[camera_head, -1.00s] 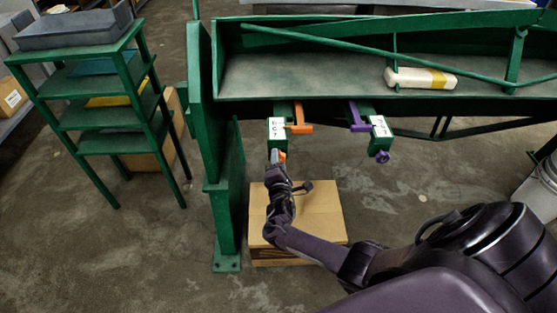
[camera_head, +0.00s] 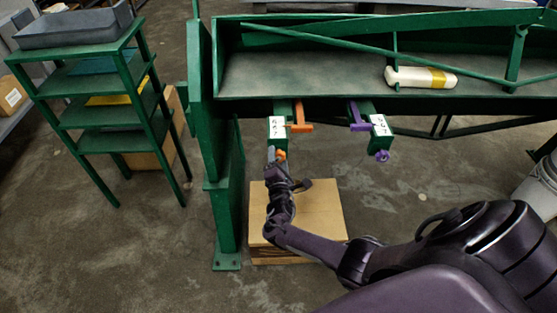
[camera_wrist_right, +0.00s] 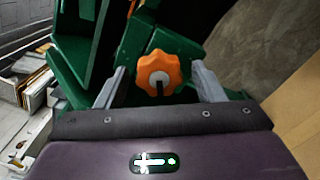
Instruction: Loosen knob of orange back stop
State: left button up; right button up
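The orange back stop (camera_head: 301,127) sits on a green bar under the front edge of the green machine, beside a white number label. Its orange knob (camera_head: 281,155) shows partly behind my right gripper (camera_head: 273,156). In the right wrist view the lobed orange knob (camera_wrist_right: 159,74) faces the camera, between the two grey fingers of my right gripper (camera_wrist_right: 158,86). The fingers are open, with a gap on each side of the knob. The purple back stop (camera_head: 357,117) with its purple knob (camera_head: 382,156) is to the right. My left gripper is not in view.
A cardboard box (camera_head: 325,205) stands on the floor below my right gripper. A green machine leg (camera_head: 226,205) rises close to its left. A white roll with a yellow band (camera_head: 421,77) lies on the machine bed. A green shelf (camera_head: 110,140) stands at the left.

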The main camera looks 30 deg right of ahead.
jog(key=p+v, duration=0.1)
jog(key=v, duration=0.6)
jog(key=shift+s+a, duration=0.25)
jog(key=shift+s, duration=0.05)
dwell(0.4)
jog(key=s+a+f+m+g+y, duration=0.1)
jog(key=s+f+m+g+y, duration=0.15)
jog(key=s+f, duration=0.65)
jog(key=s+a+f+m+g+y, duration=0.15)
jog(key=s+f+m+g, duration=0.35)
jog(key=f, duration=0.9)
jog(key=s+a+f+m+g+y, duration=0.1)
jog(key=s+f, duration=0.3)
jog(key=s, duration=0.6)
jog(key=s+a+f+m+g+y, duration=0.2)
jog(key=s+a+f+m+g, duration=0.1)
jog(key=s, duration=0.7)
jog(key=s+a+f+m+g+y, duration=0.2)
jog(key=s+a+f+m+g, duration=0.1)
jog(key=s, duration=0.7)
notch_tip(320, 180, down, 3)
jog(key=shift+a+r+m, duration=0.25)
jog(key=shift+a+m, duration=0.25)
jog(key=shift+m, duration=0.05)
